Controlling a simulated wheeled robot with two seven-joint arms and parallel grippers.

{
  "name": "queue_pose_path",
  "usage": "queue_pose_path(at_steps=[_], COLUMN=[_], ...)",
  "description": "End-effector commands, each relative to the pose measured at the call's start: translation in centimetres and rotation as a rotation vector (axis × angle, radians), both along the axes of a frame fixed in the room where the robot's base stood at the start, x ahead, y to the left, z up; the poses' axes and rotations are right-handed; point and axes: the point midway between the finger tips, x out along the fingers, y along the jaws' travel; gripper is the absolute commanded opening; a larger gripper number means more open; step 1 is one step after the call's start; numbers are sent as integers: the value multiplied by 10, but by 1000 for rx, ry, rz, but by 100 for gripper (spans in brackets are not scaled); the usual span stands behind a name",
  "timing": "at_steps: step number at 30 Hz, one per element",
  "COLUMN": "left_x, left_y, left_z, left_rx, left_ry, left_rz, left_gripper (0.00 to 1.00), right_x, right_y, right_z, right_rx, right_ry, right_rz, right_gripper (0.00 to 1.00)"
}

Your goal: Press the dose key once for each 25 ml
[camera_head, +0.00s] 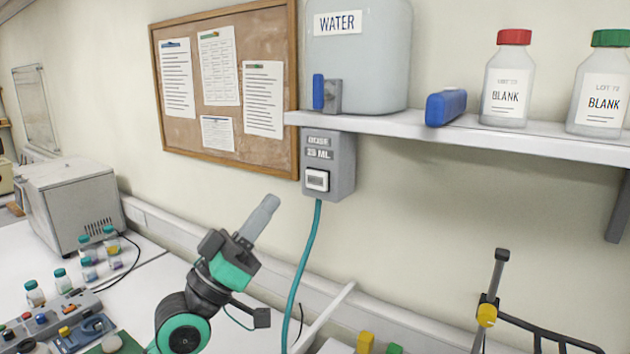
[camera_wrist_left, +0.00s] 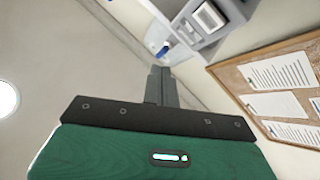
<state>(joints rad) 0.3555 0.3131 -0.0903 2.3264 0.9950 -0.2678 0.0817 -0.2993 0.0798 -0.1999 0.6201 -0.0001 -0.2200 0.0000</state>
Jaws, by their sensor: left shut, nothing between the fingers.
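The grey dose unit (camera_head: 343,165), labelled "DOSE 25 ML", hangs under the shelf in the head view. Its pale, dark-framed key (camera_head: 317,180) faces out, low on the unit. In the left wrist view the unit (camera_wrist_left: 233,14) and its key (camera_wrist_left: 208,17) show at the top, right of the fingers. My left gripper (camera_head: 270,203) is shut and empty, its fingers pointing up and right. In the head view it is left of and below the key, and appears apart from it. Its closed fingers (camera_wrist_left: 160,72) show in the left wrist view. My right gripper is not in view.
A water tank (camera_head: 375,65) with a blue-handled tap stands on the shelf (camera_head: 450,132) above the unit, beside two BLANK bottles. A teal hose (camera_head: 304,270) hangs below the unit. A cork board (camera_head: 275,40) is to its left.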

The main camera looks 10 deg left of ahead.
Motion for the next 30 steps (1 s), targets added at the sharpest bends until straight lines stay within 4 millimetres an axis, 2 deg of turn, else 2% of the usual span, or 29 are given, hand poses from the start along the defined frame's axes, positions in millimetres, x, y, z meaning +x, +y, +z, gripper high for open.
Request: queue_pose_path(at_steps=[7, 21, 30], left_x=[9, 67, 83], left_y=[-3, -24, -30], left_z=[-1, -2, -1], left_rx=[-1, 1, 2], left_ry=[2, 1, 1], left_rz=[-1, 0, 1], left_gripper=[0, 0, 0], right_x=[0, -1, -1], right_y=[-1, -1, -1], right_z=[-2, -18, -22], right_rx=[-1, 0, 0], right_ry=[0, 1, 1], right_rz=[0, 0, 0], right_gripper=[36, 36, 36])
